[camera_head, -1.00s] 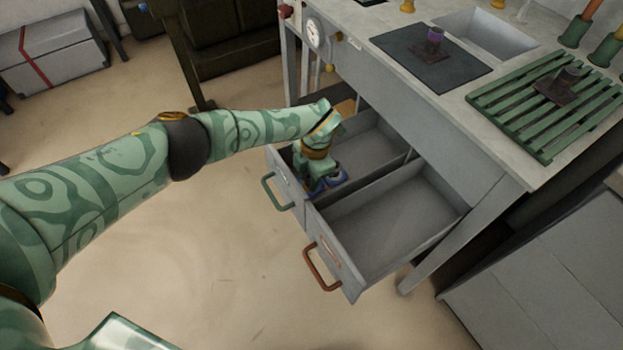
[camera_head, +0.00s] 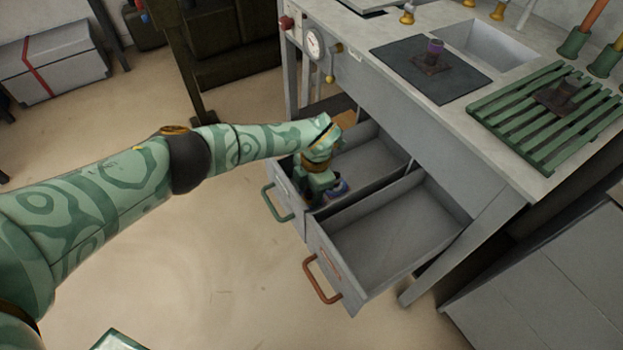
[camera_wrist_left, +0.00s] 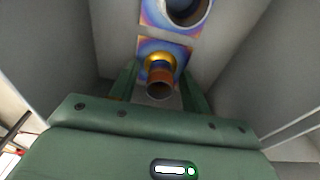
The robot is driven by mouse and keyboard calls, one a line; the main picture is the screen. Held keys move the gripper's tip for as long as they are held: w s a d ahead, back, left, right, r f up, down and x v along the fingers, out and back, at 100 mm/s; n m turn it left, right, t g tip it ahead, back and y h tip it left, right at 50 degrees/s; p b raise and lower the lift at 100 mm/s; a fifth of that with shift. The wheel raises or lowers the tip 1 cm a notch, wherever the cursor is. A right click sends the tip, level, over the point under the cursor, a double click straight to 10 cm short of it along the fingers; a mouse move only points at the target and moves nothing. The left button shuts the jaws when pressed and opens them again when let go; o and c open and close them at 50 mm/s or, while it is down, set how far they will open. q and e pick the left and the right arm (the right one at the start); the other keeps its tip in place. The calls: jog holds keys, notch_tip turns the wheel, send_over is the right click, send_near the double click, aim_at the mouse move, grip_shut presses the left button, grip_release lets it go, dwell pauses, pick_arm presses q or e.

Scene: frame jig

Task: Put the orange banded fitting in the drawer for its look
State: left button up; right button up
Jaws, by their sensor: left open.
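The orange banded fitting (camera_wrist_left: 160,77) shows in the left wrist view as a short orange-brown tube with a gold band on a square blue-purple plate. It is inside the green-handled drawer (camera_head: 372,160). My left gripper (camera_wrist_left: 160,92) is open, with one finger on each side of the tube. In the head view this gripper (camera_head: 324,196) is low at the front of that drawer, and part of a bluish plate (camera_head: 340,188) shows beside it. Any finger contact with the fitting is unclear. My right gripper is not in view.
A second fitting (camera_wrist_left: 183,10) with a similar plate lies just beyond in the drawer. The copper-handled drawer (camera_head: 400,228) beside it is open and empty. Fittings stand on the bench's dark mat (camera_head: 400,60) and green slatted rack (camera_head: 510,115). Drawer walls flank the gripper closely.

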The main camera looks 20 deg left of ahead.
pick_arm(q)
jog(key=r, duration=0.1)
jog(key=r+p, duration=0.1)
jog(key=shift+w+r, duration=0.2)
jog(key=shift+r, duration=0.1)
notch_tip(320, 180, up, 9)
jog(key=p, duration=0.3)
jog(key=shift+w+d+r+p, duration=0.2)
jog(key=shift+w+d+p, duration=0.2)
jog(key=shift+d, duration=0.05)
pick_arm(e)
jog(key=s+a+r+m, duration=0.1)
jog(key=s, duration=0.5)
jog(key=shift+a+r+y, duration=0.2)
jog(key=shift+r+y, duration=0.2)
